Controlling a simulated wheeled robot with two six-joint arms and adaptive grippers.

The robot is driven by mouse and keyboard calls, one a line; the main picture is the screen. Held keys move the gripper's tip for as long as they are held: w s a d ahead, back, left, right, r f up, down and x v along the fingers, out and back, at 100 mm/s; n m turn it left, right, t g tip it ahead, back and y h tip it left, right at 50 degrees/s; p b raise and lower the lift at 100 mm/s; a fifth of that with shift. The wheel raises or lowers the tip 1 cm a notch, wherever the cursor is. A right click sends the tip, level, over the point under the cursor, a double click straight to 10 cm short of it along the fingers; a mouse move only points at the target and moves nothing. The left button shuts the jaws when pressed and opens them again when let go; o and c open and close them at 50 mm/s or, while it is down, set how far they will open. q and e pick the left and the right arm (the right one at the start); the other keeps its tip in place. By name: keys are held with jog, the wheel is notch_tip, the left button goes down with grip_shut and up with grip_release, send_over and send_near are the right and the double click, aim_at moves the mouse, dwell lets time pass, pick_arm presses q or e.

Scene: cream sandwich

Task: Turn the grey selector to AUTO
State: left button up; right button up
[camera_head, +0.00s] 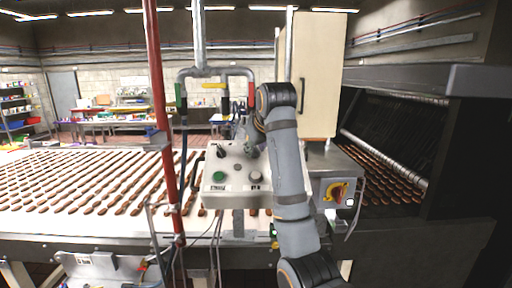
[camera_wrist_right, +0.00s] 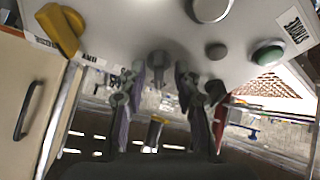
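The pale control box (camera_head: 237,190) stands in the middle of the head view, on the front edge of the conveyor. My right gripper (camera_head: 246,146) is over its upper right part. In the right wrist view, a grey selector (camera_wrist_right: 157,60) sits on the panel between the two fingertips of my right gripper (camera_wrist_right: 158,76). The fingers are apart, one on each side; I cannot tell whether they touch it. The selector's labels are not clear; an upside-down label (camera_wrist_right: 88,58) is nearby. My left gripper is not in view.
The box also carries a green button (camera_head: 219,176), a pale round button (camera_head: 255,177) and a black selector (camera_head: 221,152). A yellow handle (camera_wrist_right: 60,30) shows left in the wrist view. A red post (camera_head: 160,100) stands left. Hoses hang beside the box.

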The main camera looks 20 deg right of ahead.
jog(key=shift+w, duration=0.1)
jog(key=shift+c, duration=1.2)
jog(key=shift+w+f, duration=0.1)
jog(key=shift+w, duration=0.05)
grip_shut()
jog(key=shift+m, duration=0.3)
jog(key=shift+m+h, duration=0.4)
jog(key=shift+m, duration=0.2)
jog(key=m, duration=0.2)
jog(key=shift+a+m+h, duration=0.1)
jog(key=shift+m+h, duration=0.3)
jog(key=m+h, duration=0.1)
jog(key=m, duration=0.1)
jog(key=shift+a+m, duration=0.1)
jog(key=shift+m, duration=0.3)
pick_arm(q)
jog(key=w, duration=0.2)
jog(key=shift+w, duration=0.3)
pick_arm(e)
jog(key=m+g+h, duration=0.1)
jog(key=m, duration=0.4)
jog(key=shift+m+h, duration=0.3)
jog(key=shift+m, duration=0.2)
